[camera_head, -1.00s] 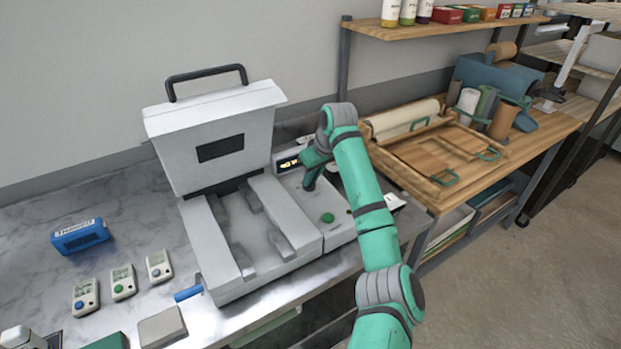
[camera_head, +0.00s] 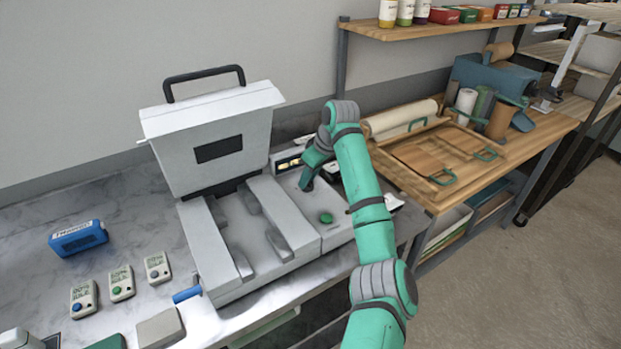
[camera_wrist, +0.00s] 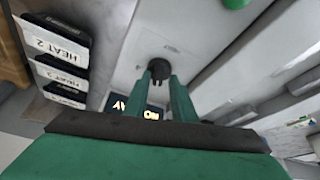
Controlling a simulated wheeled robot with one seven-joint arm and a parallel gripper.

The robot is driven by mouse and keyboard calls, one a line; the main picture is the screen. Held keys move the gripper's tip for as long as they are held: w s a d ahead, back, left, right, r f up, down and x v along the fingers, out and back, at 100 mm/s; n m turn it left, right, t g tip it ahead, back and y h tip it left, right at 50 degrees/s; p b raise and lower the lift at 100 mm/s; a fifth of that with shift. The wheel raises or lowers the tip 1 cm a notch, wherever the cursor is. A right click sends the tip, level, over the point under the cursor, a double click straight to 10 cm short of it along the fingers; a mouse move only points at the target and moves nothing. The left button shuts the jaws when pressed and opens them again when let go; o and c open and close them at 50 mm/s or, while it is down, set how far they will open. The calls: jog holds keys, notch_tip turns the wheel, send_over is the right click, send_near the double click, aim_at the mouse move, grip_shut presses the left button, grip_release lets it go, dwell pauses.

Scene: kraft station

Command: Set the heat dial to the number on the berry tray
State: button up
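The heat dial (camera_wrist: 163,66) is a small dark knob on the sealer's light grey panel in the wrist view. My gripper (camera_wrist: 162,79) has its two green fingers at the dial, with a gap between them. I cannot tell whether they press on it. In the head view my gripper (camera_head: 307,184) is over the panel right of the sealer, and the dial is hidden there. A dark display (camera_wrist: 139,108) with lit characters is partly covered by my fingers. Dark trays with white labels (camera_wrist: 44,43) lie at the left of the wrist view; one label reads HEAT 2 upside down. I cannot tell which is the berry tray.
The sealer (camera_head: 213,150) stands with its lid raised. A green button (camera_head: 326,218) is on the panel near my gripper. A blue box (camera_head: 78,238) and several small dial-faced devices (camera_head: 121,284) lie left. A wooden tray (camera_head: 440,160) is right.

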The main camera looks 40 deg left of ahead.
jog(key=shift+o, duration=0.3)
jog(key=shift+d, duration=0.1)
jog(key=v, duration=1)
jog(key=shift+r, duration=0.4)
jog(key=shift+w, duration=0.1)
jog(key=shift+d, duration=0.15)
